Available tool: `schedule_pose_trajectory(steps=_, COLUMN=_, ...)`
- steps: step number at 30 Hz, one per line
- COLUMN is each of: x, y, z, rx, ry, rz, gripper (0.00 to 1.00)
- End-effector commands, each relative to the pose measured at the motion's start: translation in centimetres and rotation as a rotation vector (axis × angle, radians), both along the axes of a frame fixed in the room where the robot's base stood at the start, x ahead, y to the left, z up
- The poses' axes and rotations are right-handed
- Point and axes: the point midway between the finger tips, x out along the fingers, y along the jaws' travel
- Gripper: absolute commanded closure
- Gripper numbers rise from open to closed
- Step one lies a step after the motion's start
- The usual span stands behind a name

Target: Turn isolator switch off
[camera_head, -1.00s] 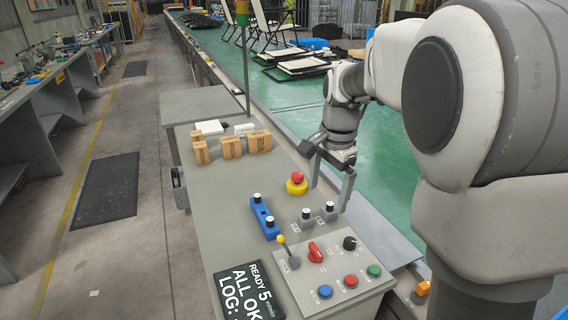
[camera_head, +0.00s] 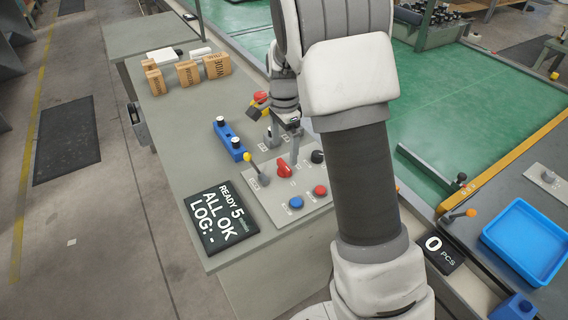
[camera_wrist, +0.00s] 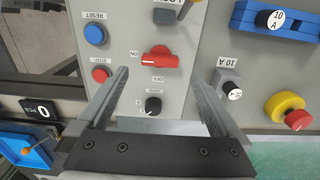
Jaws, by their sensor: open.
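The isolator switch (camera_wrist: 160,61) is a red rotary handle on the grey control panel (camera_wrist: 128,20). In the wrist view its bar lies roughly level, with a pale end beside the upside-down "ON" label; "OFF" is printed below it. It also shows in the head view as a red knob (camera_head: 284,168). My gripper (camera_wrist: 157,76) is open and empty. In the wrist view its two fingers stand on either side of the lower panel, the handle appearing between and just beyond their tips. In the head view my gripper (camera_head: 284,142) is over the panel's far part, partly hidden by my arm.
A black knob (camera_wrist: 153,105) sits below the handle. Blue reset (camera_wrist: 94,34) and red stop (camera_wrist: 101,75) buttons are at left. A lever (camera_head: 256,165) stands near the handle.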

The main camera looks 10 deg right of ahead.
Motion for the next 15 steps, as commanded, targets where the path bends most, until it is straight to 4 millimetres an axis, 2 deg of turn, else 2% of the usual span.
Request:
schedule_pose_trajectory(steps=1, x=-0.1, y=0.0, z=-1.4, rx=0.0, ry=0.004, rz=0.0, gripper=0.0)
schedule_pose_trajectory(steps=6, x=0.0, y=0.0, z=-4.1, rx=0.0, ry=0.002, rz=0.0, gripper=0.0)
schedule_pose_trajectory(steps=10, x=0.0, y=0.0, z=-5.4, rx=0.001, ry=0.001, rz=0.0, gripper=0.0)
schedule_pose_trajectory(steps=15, x=0.0, y=0.0, z=-6.0, rx=0.001, ry=0.0, rz=0.0, gripper=0.0)
